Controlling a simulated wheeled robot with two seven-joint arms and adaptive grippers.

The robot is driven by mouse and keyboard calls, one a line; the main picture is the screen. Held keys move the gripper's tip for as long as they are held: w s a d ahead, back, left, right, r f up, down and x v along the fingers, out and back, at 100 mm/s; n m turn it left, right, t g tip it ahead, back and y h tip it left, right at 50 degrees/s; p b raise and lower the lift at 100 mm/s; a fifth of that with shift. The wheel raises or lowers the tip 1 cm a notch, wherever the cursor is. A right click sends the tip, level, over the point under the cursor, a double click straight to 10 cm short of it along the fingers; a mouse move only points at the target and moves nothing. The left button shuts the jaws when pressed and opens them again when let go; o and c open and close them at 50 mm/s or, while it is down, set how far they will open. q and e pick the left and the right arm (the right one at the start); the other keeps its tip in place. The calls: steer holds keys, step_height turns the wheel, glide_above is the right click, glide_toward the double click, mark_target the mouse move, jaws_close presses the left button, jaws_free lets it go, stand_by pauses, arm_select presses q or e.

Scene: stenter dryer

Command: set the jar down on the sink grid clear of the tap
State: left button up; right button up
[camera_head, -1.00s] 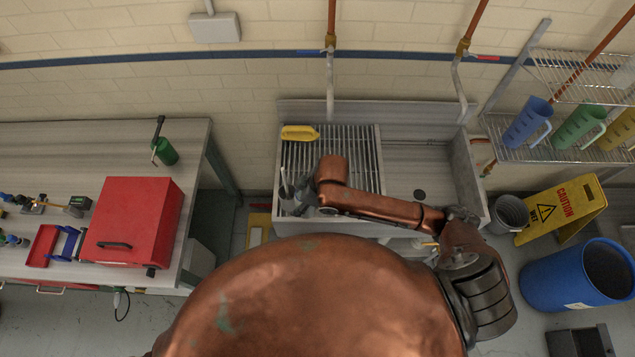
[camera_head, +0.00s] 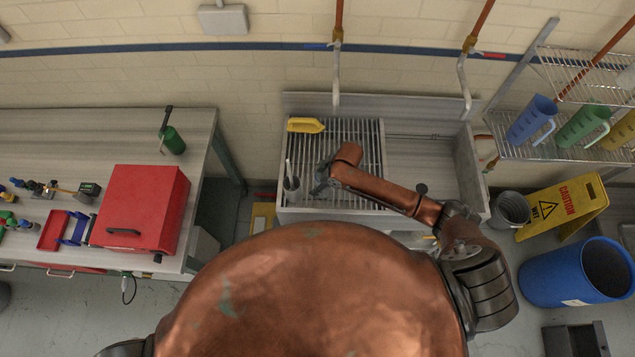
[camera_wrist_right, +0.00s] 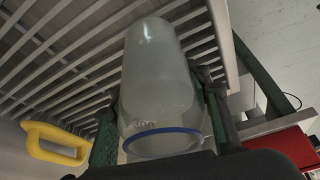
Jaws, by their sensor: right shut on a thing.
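The jar (camera_wrist_right: 165,85) is a cloudy see-through vessel with a blue rim, seen in the right wrist view. My right gripper (camera_head: 320,188) is shut on it, with a finger on either side and the rim toward the palm. In the head view the gripper is over the left front part of the sink grid (camera_head: 362,135), and I cannot make the jar out there. The grid's bars show behind the jar in the wrist view. I cannot tell whether the jar touches them. The tap (camera_head: 336,80) hangs from the wall behind the grid. My left gripper is not in view.
A red box (camera_head: 150,205) sits on the left bench. The grid's back middle is bare.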

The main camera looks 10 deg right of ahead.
steer(key=o, duration=1.6)
steer(key=b+v, duration=0.1)
steer(key=v, duration=1.1)
steer(key=shift+r, duration=0.1)
